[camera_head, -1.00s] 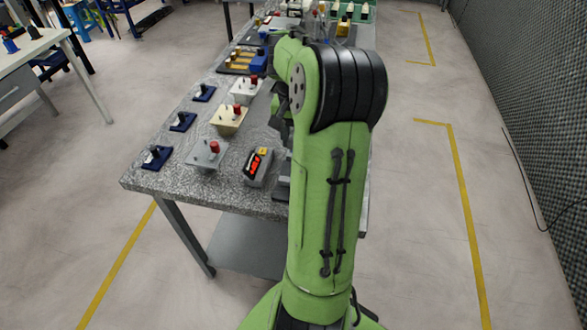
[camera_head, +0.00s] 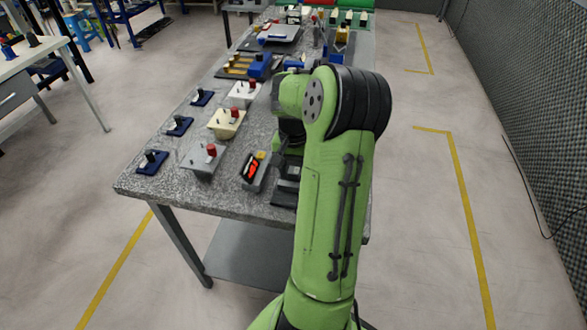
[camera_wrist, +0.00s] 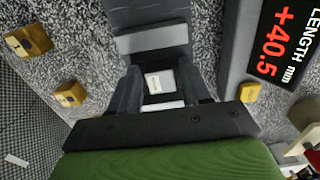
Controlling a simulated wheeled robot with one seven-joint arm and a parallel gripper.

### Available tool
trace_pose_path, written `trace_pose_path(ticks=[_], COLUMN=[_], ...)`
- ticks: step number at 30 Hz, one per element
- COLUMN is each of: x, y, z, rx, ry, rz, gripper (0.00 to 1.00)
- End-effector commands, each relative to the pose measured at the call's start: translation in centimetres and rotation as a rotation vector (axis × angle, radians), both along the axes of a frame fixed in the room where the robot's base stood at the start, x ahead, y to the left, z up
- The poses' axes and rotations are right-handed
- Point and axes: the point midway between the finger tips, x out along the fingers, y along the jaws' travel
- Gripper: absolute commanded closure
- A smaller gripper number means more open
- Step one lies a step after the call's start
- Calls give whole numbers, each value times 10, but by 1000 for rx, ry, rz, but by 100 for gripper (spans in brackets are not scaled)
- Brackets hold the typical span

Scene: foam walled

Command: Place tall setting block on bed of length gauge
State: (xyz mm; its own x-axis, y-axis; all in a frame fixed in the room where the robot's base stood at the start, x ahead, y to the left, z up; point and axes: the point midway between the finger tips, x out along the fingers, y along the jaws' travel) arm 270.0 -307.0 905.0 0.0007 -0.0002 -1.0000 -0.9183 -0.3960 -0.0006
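The length gauge stands at the near end of the table; its display (camera_head: 252,166) is lit red and reads +40.5 mm in the wrist view (camera_wrist: 275,42). Its dark bed (camera_head: 285,188) lies right of the display, partly behind my arm. The bed (camera_wrist: 150,12) is also at the top middle of the wrist view, with a grey bar across it. My gripper (camera_wrist: 161,80) points down over the bed. A pale block with a small mark on top (camera_wrist: 160,82), seemingly the tall setting block, is between its fingers, which look closed on it. Its underside is hidden.
Two tan blocks (camera_wrist: 28,40) (camera_wrist: 70,93) stand on the speckled table left in the wrist view. A yellow button (camera_wrist: 249,92) sits by the display. Fixtures with red knobs (camera_head: 205,157) and blue pads (camera_head: 152,162) line the table's left side.

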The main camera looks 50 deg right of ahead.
Motion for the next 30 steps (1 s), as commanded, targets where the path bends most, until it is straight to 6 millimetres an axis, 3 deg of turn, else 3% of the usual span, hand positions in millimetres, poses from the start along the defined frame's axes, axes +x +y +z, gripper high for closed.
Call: trace_pose_path(ticks=[11,24,30], x=[0,0,0], y=[0,0,0], z=[6,111,125], rx=[-1,-3,0], ry=[0,-1,0], rz=[-1,0,0], gripper=[43,43,43])
